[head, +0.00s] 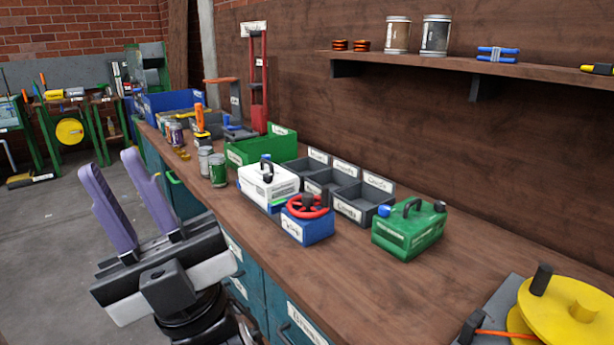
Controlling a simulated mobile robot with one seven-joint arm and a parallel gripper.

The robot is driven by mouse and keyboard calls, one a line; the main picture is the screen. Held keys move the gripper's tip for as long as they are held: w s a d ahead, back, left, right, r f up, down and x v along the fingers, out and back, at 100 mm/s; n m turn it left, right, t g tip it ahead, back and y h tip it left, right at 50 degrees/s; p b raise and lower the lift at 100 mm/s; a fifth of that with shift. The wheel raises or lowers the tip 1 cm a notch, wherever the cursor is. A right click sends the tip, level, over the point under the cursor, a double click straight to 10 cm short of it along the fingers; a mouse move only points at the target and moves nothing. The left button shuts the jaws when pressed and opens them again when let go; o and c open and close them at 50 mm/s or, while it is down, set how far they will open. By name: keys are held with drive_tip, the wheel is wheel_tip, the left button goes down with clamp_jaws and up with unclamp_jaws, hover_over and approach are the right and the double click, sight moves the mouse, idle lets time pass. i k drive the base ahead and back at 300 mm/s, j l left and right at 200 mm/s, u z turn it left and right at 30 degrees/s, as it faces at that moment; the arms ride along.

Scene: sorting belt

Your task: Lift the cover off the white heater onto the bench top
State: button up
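The white heater (262,194) stands on the wooden bench top (395,290), left of the picture's middle. A blue and green lower edge shows beneath the white part. My gripper (111,163) is at the left, in front of the bench and well apart from the heater. Its two purple fingers point up and stand apart, with nothing between them.
A blue box with a red handwheel (307,218) stands close in front of the heater. Grey bins (362,200) are behind, a green crate (262,150) and cans (217,170) to the left. A green box (408,232) stands right. Bare bench lies in the right foreground.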

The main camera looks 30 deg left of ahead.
sight(285, 183)
drive_tip(key=j+z, duration=0.35)
drive_tip(key=k+j+z, duration=0.1)
drive_tip(key=j+z, duration=0.3)
drive_tip(key=k+j+z, duration=0.1)
drive_tip(key=j, duration=0.3)
drive_tip(key=j+z, duration=0.1)
drive_tip(key=j, duration=0.25)
drive_tip(key=k+j+z, duration=0.1)
drive_tip(key=j, duration=0.25)
drive_tip(key=k+j, duration=0.15)
drive_tip(key=j, duration=0.2)
drive_tip(key=k+j, duration=0.1)
drive_tip(key=j, duration=0.2)
drive_tip(key=k+j, duration=0.15)
drive_tip(key=j, duration=0.2)
drive_tip(key=i+j, duration=0.15)
drive_tip(key=j, duration=0.15)
drive_tip(key=i+j, duration=0.15)
drive_tip(key=j+z, duration=0.05)
drive_tip(key=j, duration=0.05)
